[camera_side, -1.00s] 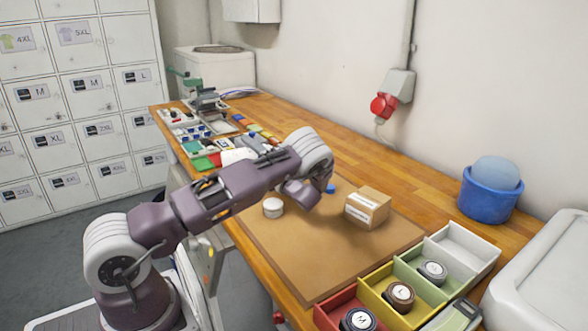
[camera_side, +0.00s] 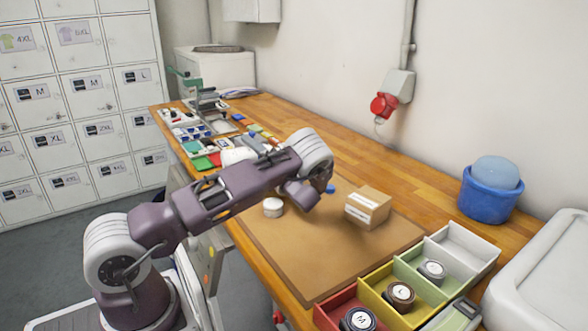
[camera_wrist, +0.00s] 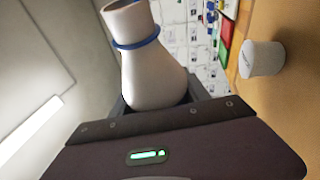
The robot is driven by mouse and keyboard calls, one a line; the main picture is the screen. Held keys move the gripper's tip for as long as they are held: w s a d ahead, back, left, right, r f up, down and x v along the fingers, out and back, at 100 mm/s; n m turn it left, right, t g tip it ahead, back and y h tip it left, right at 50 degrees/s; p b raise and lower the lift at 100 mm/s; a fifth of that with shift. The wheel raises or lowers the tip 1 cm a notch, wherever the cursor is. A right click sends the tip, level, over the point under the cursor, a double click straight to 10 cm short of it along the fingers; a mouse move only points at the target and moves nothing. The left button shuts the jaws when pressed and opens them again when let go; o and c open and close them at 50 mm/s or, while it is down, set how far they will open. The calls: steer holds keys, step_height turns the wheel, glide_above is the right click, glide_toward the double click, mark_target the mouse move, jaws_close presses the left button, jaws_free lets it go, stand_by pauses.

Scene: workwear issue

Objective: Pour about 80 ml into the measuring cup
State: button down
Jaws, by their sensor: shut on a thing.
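My gripper (camera_wrist: 165,105) is shut on a white flask (camera_wrist: 155,70) with a blue ring round its neck. In the wrist view the flask lies well tilted compared with the cup. Its base is hidden behind my gripper, and I see no liquid. A small white cylinder (camera_side: 273,207) with dark marks on its side stands upright on the brown mat (camera_side: 300,260); it looks like the measuring cup. It also shows at the right of the wrist view (camera_wrist: 262,59), apart from the flask. In the side view my gripper (camera_side: 300,196) is just right of the cup, and my arm hides most of the flask.
A cardboard box (camera_side: 367,207) stands on the mat right of my gripper. Colored bins (camera_side: 447,262) with round labelled pieces line the front right. A blue tub (camera_side: 487,197) stands by the wall. Trays of small parts (camera_side: 195,135) fill the far end. The mat's near part is clear.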

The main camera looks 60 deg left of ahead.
steer(key=shift+s+m, duration=0.1)
steer(key=shift+m, duration=0.2)
stand_by(0.6)
steer(key=shift+s+n, duration=0.1)
steer(key=shift+n, duration=0.6)
steer(key=n, duration=0.1)
steer(key=f+n+h, duration=0.1)
steer(key=shift+s+f+n+g+h, duration=0.15)
steer(key=shift+s+n+g+h, duration=0.15)
steer(key=shift+s+n, duration=0.1)
steer(key=shift+w+f+n+h, duration=0.2)
steer(key=shift+f+n+h, duration=0.3)
steer(key=shift+f+n, duration=0.7)
